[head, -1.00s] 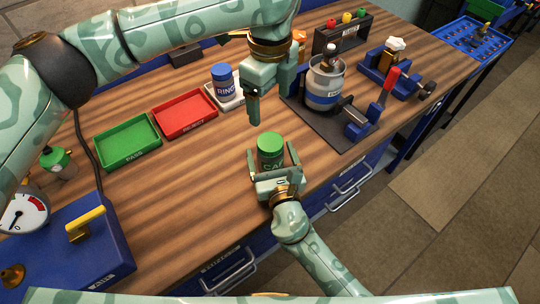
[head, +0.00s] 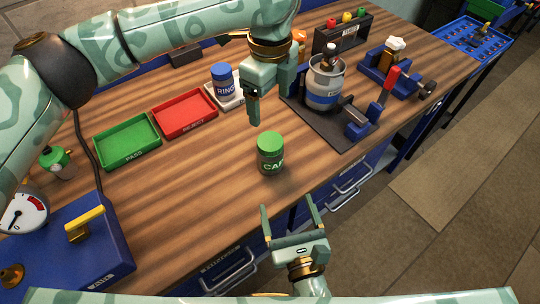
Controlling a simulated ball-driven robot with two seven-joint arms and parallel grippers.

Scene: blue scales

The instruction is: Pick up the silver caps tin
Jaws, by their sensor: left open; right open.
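The caps tin (head: 270,155) stands upright on the wooden bench near its front edge. It has a green lid and a dark body with a "CAP..." label; its body does not look clearly silver. My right gripper (head: 287,206) is open and empty, in front of the bench edge, below and apart from the tin. My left gripper (head: 262,106) is open and points down above the bench, behind the tin and apart from it.
A green pass tray (head: 128,157), a red reject tray (head: 184,133) and a blue-lidded rings jar (head: 222,94) stand left and behind. A blue scale (head: 100,265) is front left. Bench around the tin is clear.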

